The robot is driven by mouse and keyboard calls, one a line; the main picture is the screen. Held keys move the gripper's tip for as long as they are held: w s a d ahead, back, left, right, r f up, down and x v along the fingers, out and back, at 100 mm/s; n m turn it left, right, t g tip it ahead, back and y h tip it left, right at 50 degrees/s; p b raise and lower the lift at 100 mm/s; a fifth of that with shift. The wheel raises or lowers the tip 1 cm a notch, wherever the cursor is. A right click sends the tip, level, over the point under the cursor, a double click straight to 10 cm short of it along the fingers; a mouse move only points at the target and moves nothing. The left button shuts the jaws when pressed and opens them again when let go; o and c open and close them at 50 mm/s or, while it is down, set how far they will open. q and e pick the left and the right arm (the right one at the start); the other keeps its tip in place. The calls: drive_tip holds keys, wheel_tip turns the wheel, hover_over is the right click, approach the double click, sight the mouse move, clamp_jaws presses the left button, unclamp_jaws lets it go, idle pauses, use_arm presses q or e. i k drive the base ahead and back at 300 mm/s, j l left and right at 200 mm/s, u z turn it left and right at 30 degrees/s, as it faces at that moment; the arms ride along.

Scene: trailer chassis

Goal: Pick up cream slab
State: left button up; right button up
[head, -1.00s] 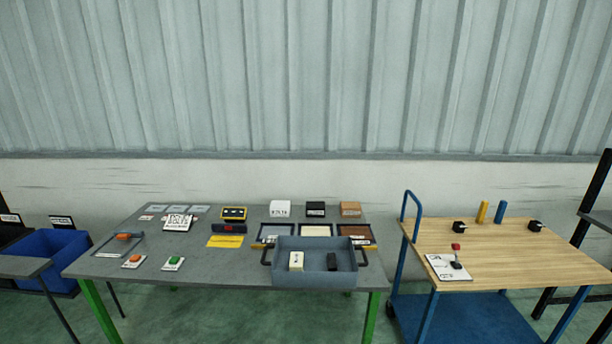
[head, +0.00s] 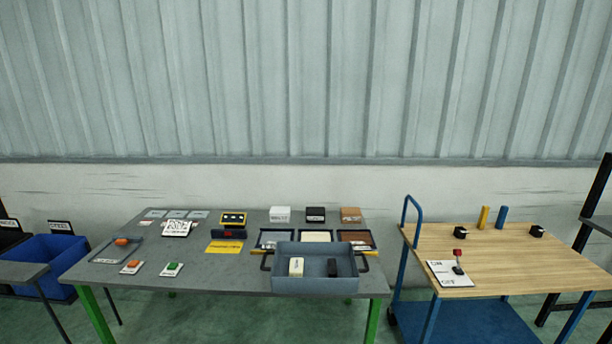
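A small cream block (head: 296,267) stands in the left part of the grey open bin (head: 315,283) at the front right of the grey table. A small black block (head: 332,267) stands in the same bin, to its right. Behind the bin, a flat cream piece (head: 316,236) fills the middle of three dark-framed trays. I cannot tell from the picture which cream piece is called the slab. Neither of my grippers is in view.
White, black and brown boxes (head: 280,214) stand at the table's back. A wood-topped blue cart (head: 500,255) stands right. A blue bin (head: 55,265) is far left.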

sight(296, 265)
drive_tip(key=i+l+u, duration=0.1)
drive_tip(key=l, duration=0.25)
drive_tip(key=i+l, duration=0.25)
drive_tip(key=i+l+u, duration=0.15)
drive_tip(key=l, duration=0.3)
drive_tip(key=i+l, duration=0.15)
drive_tip(key=l, duration=0.25)
drive_tip(key=i+l+u, duration=0.15)
drive_tip(key=l, duration=0.2)
drive_tip(key=i+l, duration=0.15)
drive_tip(key=l, duration=0.25)
drive_tip(key=i+l+u, duration=0.15)
drive_tip(key=l, duration=0.25)
